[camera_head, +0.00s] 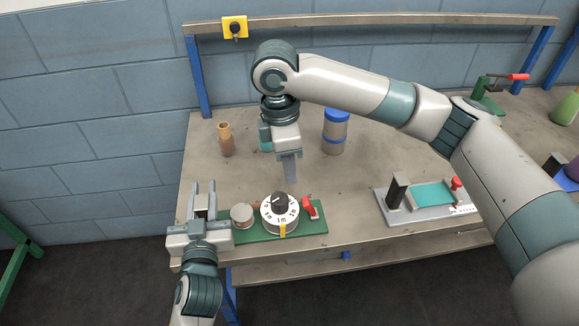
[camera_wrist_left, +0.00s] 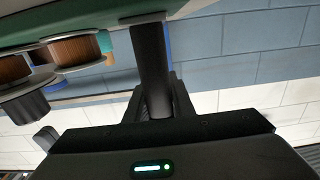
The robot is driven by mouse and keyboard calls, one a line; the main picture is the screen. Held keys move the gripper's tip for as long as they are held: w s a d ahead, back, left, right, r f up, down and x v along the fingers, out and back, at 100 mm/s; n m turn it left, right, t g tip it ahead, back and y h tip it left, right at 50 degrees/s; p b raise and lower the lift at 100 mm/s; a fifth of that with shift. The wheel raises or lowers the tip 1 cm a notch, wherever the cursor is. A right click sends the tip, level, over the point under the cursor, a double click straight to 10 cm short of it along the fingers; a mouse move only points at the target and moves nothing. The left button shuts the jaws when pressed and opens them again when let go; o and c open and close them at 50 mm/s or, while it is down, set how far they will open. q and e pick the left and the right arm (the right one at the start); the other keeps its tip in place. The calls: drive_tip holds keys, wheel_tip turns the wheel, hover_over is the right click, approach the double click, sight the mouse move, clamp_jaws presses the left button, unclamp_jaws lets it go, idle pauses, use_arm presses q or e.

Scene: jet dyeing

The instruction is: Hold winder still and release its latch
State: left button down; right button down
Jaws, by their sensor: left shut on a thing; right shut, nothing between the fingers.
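The winder is a green base (camera_head: 314,227) near the table's front edge. It carries a pale-topped spool (camera_head: 242,213), a white numbered dial with a dark knob (camera_head: 280,203), a yellow tab (camera_head: 283,230) and a red lever (camera_head: 311,208) at its right end. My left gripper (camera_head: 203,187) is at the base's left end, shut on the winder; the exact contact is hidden. In the left wrist view, the green base (camera_wrist_left: 100,14), brown-sided round parts (camera_wrist_left: 75,48) and dark knob (camera_wrist_left: 22,104) show beside the fingers. My right gripper (camera_head: 290,182) is shut and empty, just behind the dial.
A brown bottle (camera_head: 226,140), a teal container (camera_head: 265,136) and a blue-lidded jar (camera_head: 335,132) stand behind the winder. A grey device with a teal panel (camera_head: 434,194) is to the right. My right arm spans the table's right half. Bare tabletop lies between winder and device.

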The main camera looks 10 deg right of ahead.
sight(294, 202)
drive_tip(key=f, duration=0.7)
drive_tip(key=shift+d+f, duration=0.25)
drive_tip(key=shift+d, duration=0.15)
drive_tip(key=shift+d+y, duration=0.15)
drive_tip(key=shift+y, duration=0.45)
drive_tip(key=shift+d+r+y, duration=0.1)
drive_tip(key=shift+y, duration=0.3)
